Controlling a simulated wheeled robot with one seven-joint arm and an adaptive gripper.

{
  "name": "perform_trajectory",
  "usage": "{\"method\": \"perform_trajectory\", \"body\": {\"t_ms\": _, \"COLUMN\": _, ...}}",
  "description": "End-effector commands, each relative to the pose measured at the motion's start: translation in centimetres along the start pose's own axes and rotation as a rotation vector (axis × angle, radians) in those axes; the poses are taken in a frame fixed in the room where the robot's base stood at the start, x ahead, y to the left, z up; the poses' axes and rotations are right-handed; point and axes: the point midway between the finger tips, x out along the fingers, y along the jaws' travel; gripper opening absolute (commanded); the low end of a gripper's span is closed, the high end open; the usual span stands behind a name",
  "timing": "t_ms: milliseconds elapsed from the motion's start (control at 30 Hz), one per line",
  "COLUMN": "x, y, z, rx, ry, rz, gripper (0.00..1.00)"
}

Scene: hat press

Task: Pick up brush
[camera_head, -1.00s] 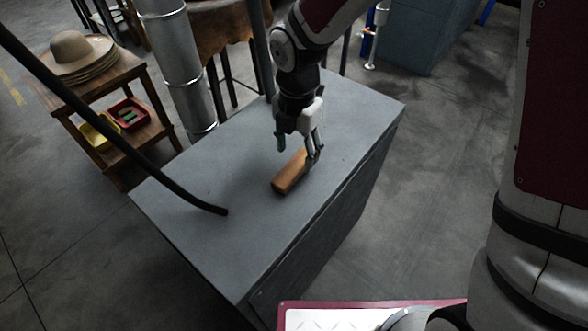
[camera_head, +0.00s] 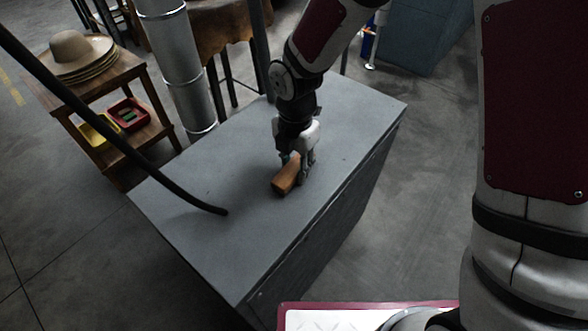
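The brush (camera_head: 287,178) is a wooden block lying on the grey table top (camera_head: 200,190), near its right-hand edge. My gripper (camera_head: 296,166) points down over the brush's far end, low against the table. One finger is on the left side of the brush and the other on its right side. The far part of the brush is hidden by the gripper. The fingers are close to the brush, but I cannot tell whether they press on it.
A black hose (camera_head: 120,140) crosses over the table's left part, its end near the top. A metal pipe (camera_head: 178,70) stands behind the table. A wooden shelf (camera_head: 140,140) with hats (camera_head: 75,52) and red and yellow trays is at left. The table's front is clear.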

Motion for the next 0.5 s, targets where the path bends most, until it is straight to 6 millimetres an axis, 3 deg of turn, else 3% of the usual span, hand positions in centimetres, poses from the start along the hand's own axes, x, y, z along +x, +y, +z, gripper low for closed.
{"method": "perform_trajectory", "body": {"t_ms": 300, "x": -0.2, "y": 0.0, "z": 0.0, "rx": 0.000, "ry": 0.000, "rz": 0.000, "gripper": 0.03}}
{"method": "perform_trajectory", "body": {"t_ms": 500, "x": -1.6, "y": 0.0, "z": 0.1, "rx": 0.001, "ry": -0.001, "rz": 0.003, "gripper": 0.03}}
